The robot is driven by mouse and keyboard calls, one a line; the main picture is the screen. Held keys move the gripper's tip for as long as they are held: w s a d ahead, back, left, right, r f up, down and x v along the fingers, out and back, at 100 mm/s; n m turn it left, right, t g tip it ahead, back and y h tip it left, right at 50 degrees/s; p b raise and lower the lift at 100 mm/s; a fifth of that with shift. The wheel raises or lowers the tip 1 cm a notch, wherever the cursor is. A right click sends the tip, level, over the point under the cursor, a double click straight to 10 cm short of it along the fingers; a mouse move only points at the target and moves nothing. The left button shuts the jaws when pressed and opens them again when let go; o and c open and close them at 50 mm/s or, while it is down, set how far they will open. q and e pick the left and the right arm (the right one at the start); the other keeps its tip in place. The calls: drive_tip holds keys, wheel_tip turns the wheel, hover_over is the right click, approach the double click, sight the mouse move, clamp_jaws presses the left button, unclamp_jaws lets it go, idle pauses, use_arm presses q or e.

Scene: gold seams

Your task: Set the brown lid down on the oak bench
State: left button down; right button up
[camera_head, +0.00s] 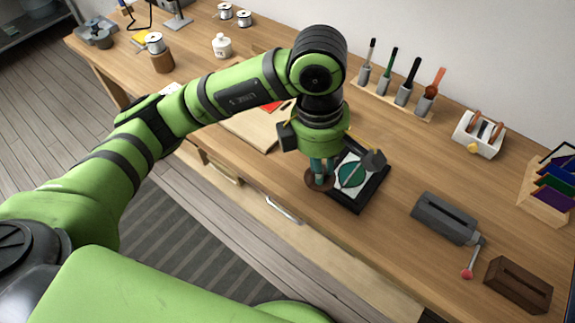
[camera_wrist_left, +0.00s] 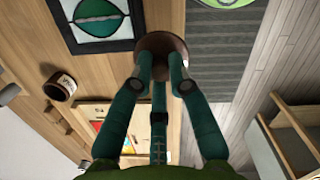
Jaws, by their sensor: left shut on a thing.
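The oak bench (camera_head: 385,237) runs across the head view, and its wooden top also shows in the left wrist view (camera_wrist_left: 40,35). The brown lid (camera_head: 314,184) is a dark round disc by the bench's front edge, left of a black framed tray (camera_head: 372,190). My left gripper (camera_head: 322,170) points down and is shut on the lid; its green fingers (camera_wrist_left: 163,78) meet the lid (camera_wrist_left: 162,42) in the wrist view. The fingers partly hide the lid. I cannot tell whether it touches the bench. My right gripper is not in view.
A grey box (camera_head: 440,217) and a dark brown block (camera_head: 519,285) stand to the right. A row of tools (camera_head: 395,90) stands behind. Bare wood lies between tray and grey box.

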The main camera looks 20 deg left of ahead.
use_arm(q)
drive_tip(key=w+a+f, duration=0.1)
drive_tip(key=a, duration=0.1)
drive_tip(key=w+a+f+p, duration=0.1)
drive_tip(key=w+a+f, duration=0.1)
drive_tip(key=a, duration=0.1)
drive_tip(key=w+a+f+p, duration=0.1)
drive_tip(key=w+a+f, duration=0.1)
drive_tip(key=a, duration=0.1)
drive_tip(key=shift+f, duration=0.2)
wheel_tip(320, 180, down, 4)
drive_tip(key=shift+r+p, duration=0.1)
drive_tip(key=shift+p, duration=0.8)
drive_tip(key=shift+f, duration=0.2)
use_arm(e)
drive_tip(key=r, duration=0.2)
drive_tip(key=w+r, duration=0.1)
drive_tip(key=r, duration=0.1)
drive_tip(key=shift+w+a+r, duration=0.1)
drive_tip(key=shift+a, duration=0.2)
use_arm(q)
drive_tip(key=shift+f+b, duration=0.2)
drive_tip(key=shift+b, duration=0.15)
drive_tip(key=c, duration=1.2)
unclamp_jaws()
drive_tip(key=shift+r, duration=0.1)
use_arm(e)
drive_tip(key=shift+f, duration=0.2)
